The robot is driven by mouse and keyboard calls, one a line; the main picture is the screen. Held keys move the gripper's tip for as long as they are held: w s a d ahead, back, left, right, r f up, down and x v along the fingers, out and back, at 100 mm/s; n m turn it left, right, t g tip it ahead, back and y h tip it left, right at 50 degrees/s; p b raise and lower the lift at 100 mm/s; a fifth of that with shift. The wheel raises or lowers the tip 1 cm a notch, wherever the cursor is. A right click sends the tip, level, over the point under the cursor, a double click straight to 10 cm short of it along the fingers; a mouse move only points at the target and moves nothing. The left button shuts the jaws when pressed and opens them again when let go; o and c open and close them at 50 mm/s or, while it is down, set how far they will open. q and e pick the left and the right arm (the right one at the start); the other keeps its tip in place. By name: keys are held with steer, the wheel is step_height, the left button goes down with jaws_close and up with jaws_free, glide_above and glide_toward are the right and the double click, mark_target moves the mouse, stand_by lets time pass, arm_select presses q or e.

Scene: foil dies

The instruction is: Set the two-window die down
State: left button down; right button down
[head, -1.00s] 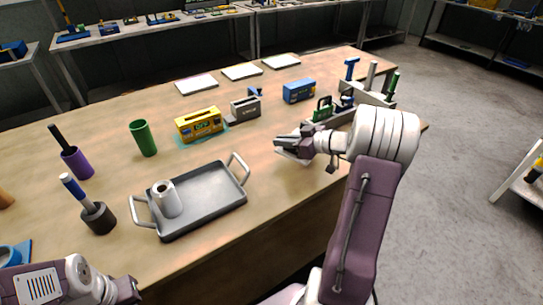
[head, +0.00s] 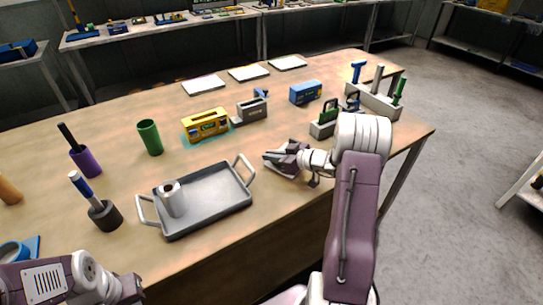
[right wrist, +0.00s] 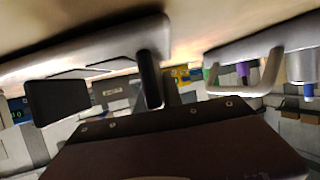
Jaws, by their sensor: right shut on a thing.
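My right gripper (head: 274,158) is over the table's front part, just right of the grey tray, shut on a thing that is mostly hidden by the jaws. I take it for the two-window die: in the right wrist view a grey piece (right wrist: 100,52) with pale outlined panels lies by the dark finger pads. Its underside is not clear, and I cannot tell whether it touches the table. My left gripper (head: 130,289) is at the lower left, away from the objects; its jaws are unclear.
The grey tray (head: 212,209) holds a pale roll (head: 173,198). A yellow block (head: 206,125), grey block (head: 250,110), blue block (head: 306,92) and green-handled block (head: 324,124) stand behind. A tool rack (head: 372,103) is back right. Bare table (head: 290,205) lies in front.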

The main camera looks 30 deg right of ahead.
steer(key=shift+f, duration=0.15)
steer(key=c, duration=1.9)
jaws_free()
steer(key=o, duration=0.4)
steer(key=shift+r+p, duration=0.3)
steer(key=shift+p, duration=0.05)
steer(key=b+v, duration=0.1)
steer(key=v, duration=1.1)
